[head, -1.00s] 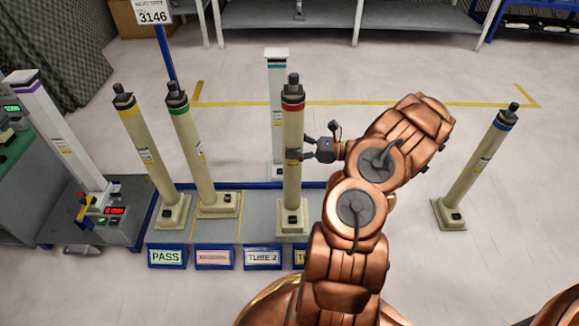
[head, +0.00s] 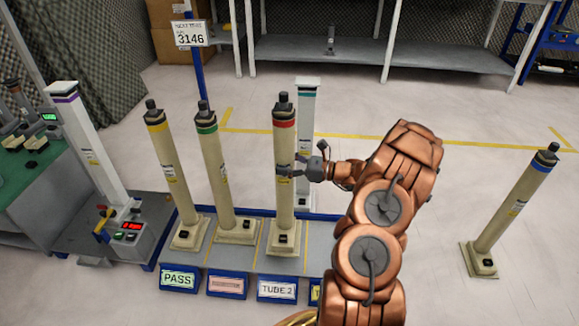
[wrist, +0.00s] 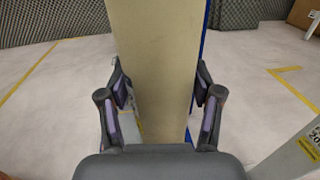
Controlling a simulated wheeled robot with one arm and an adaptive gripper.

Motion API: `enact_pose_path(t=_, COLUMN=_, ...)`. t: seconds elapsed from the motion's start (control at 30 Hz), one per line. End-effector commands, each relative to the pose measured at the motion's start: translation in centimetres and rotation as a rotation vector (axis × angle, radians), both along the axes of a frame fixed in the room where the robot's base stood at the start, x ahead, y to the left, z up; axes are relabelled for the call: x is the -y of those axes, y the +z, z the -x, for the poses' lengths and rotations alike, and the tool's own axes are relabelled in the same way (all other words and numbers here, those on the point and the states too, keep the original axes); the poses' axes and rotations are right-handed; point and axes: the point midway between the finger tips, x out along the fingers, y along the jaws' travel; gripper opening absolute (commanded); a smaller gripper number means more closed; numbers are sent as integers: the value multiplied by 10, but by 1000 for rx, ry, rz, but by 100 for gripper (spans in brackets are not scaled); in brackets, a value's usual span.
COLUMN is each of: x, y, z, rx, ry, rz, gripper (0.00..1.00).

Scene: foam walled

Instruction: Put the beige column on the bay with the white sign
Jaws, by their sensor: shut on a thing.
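The beige column with a red band (head: 284,165) is upright in the head view. Its square foot is in the bay behind the white TUBE 2 sign (head: 277,289), and looks to be on the grey rack (head: 240,262); a small gap cannot be ruled out. My gripper (head: 286,172) is shut on it at mid-height from the right. In the wrist view the column (wrist: 155,70) fills the space between my fingers (wrist: 160,105). Other beige columns have a yellow band (head: 168,175), a green band (head: 215,175) and a blue band (head: 512,208).
The yellow-banded column stands behind the PASS sign (head: 178,279), the green-banded one behind a pinkish sign (head: 226,286). A fourth sign (head: 314,293) is mostly hidden by my arm. A teal-banded white column (head: 306,120) stands close behind. Floor to the right is clear up to the blue-banded column.

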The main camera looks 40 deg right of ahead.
Motion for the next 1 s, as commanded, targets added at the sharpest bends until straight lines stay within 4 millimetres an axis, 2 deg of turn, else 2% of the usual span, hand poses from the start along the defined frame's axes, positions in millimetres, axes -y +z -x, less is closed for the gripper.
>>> enact_pose_path(t=0.17, x=-4, y=0, z=-10, rx=4, ry=0, rz=-1, gripper=0)
enact_pose_path(t=0.53, x=-4, y=-34, z=-10, rx=2, ry=-1, rz=-2, gripper=0)
enact_pose_path(t=0.97, x=-4, y=-35, z=-10, rx=4, ry=-1, rz=-2, gripper=0)
enact_pose_path(t=1.0, x=-4, y=-37, z=-10, rx=3, ry=1, rz=-1, gripper=66)
